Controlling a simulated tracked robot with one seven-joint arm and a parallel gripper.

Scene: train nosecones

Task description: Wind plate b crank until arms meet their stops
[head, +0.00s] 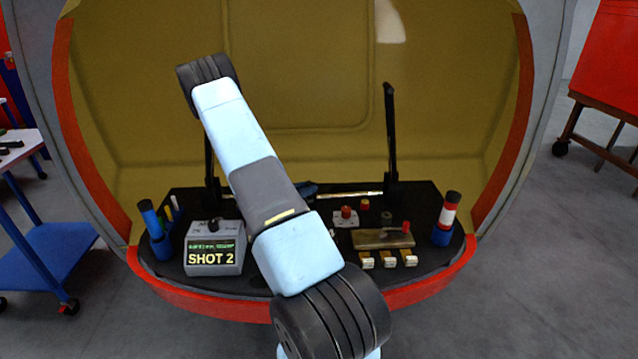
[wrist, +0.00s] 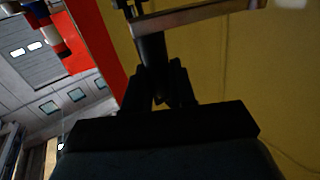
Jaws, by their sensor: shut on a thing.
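In the head view my arm reaches across the open nosecone, and my gripper is hidden behind it. In the wrist view my gripper (wrist: 163,95) is shut on a dark handle (wrist: 151,55). A pale metal bar (wrist: 195,17) crosses the handle's far end; this looks like the crank. Two black upright arms stand on the black deck (head: 445,250): the right arm (head: 391,135) is nearly upright, and the left arm (head: 209,172) is partly covered by my arm. A thin rod (head: 350,193) runs near their feet. Stops and plate lettering cannot be made out.
A grey box marked SHOT 2 (head: 213,257) and a blue tube (head: 150,216) are at the left of the deck. Red-knobbed parts (head: 346,216), a small block with tan tabs (head: 385,239) and a red-white cylinder (head: 448,211) are at the right. The orange rim (head: 430,285) borders the deck.

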